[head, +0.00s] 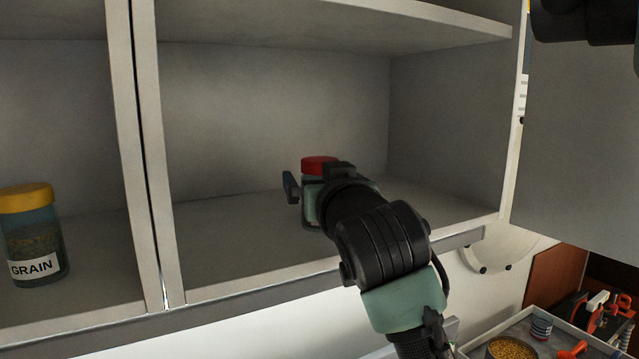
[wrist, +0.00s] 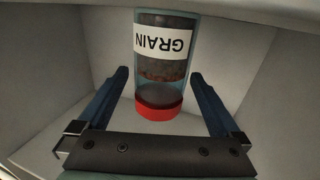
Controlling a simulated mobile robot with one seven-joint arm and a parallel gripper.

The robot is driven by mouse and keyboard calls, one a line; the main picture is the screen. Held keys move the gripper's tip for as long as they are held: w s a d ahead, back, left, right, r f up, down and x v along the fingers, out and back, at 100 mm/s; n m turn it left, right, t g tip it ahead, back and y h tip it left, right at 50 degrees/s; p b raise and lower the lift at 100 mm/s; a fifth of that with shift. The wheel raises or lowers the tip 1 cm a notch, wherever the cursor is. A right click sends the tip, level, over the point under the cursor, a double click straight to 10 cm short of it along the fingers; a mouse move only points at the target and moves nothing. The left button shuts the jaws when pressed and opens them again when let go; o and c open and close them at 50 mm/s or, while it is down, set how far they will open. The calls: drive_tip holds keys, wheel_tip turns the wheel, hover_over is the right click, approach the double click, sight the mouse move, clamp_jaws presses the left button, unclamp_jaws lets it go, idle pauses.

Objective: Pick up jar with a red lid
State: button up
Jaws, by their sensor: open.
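The jar with a red lid (head: 319,165) stands on the cabinet shelf in the head view, mostly hidden behind my gripper and wrist. In the wrist view the jar (wrist: 166,75) appears upside down, with a GRAIN label, dark contents and the red lid toward the gripper's base. My gripper (wrist: 158,78) is open. One finger is on each side of the jar, with a visible gap on both sides in the wrist view. In the head view one finger of my gripper (head: 291,187) shows left of the jar.
A yellow-lidded GRAIN jar (head: 35,235) stands in the left compartment, beyond the upright divider (head: 133,150). The upper shelf (head: 330,22) overhangs this compartment. The shelf floor (head: 230,235) around the red-lidded jar is clear. A tray (head: 470,348) with several items is at lower right.

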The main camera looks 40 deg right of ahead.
drive_tip(key=shift+s, duration=0.1)
drive_tip(key=shift+c, duration=0.3)
drive_tip(key=c, duration=1.4)
clamp_jaws()
drive_tip(key=shift+r, duration=0.1)
